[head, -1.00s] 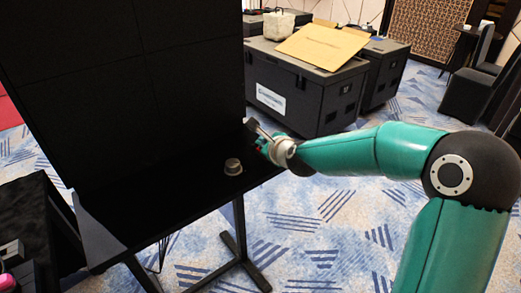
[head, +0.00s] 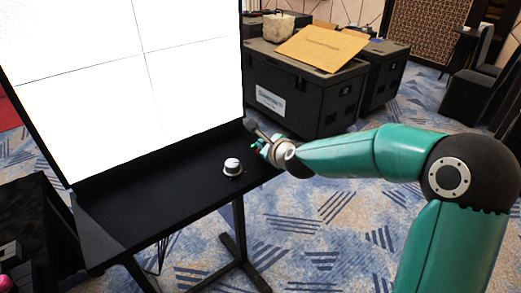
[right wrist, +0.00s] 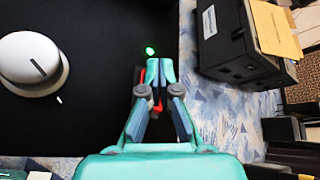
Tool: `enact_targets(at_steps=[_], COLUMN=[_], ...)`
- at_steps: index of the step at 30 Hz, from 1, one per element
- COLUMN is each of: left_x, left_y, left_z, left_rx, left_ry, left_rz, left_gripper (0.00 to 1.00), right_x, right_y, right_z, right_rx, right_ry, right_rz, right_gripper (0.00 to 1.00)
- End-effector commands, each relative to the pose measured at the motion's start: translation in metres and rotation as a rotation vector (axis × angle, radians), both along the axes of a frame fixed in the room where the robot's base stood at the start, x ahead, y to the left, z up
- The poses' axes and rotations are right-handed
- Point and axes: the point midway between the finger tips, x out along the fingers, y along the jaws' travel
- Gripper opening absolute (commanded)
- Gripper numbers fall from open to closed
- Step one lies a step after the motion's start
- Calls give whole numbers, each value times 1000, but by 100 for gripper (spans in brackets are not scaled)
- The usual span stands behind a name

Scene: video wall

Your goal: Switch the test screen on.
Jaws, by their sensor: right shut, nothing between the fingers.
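The test screen (head: 115,80) stands at the left in the head view and is lit bright white, split by thin dark lines. A black shelf (head: 140,205) runs along its foot. A white round knob (head: 233,166) sits on the shelf; in the right wrist view the knob (right wrist: 30,62) has a dark pointer line. My right gripper (head: 260,143) is shut and empty at the shelf's right end; it also shows in the right wrist view (right wrist: 161,65). A small green light (right wrist: 150,51) glows just beyond its fingertips. A red part (right wrist: 143,76) is partly hidden behind the fingers. My left gripper is out of view.
Black cases (head: 305,90) stand behind the shelf's right end, with a cardboard sheet (head: 320,46) on top. Chairs (head: 472,90) are at the far right. Open patterned carpet (head: 320,225) lies right of the shelf's leg.

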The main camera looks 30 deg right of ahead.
Motion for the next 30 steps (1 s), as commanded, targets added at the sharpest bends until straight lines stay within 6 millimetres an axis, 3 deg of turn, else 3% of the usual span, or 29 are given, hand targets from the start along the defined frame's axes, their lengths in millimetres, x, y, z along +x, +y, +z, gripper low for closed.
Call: enact_targets(at_steps=[30], left_x=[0], left_y=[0], left_z=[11], left_rx=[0], left_ry=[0], left_rz=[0], left_gripper=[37], right_x=[-6], right_y=[-1], right_z=[18], right_rx=[0], right_ry=[-1], right_rz=[-1], right_gripper=[0])
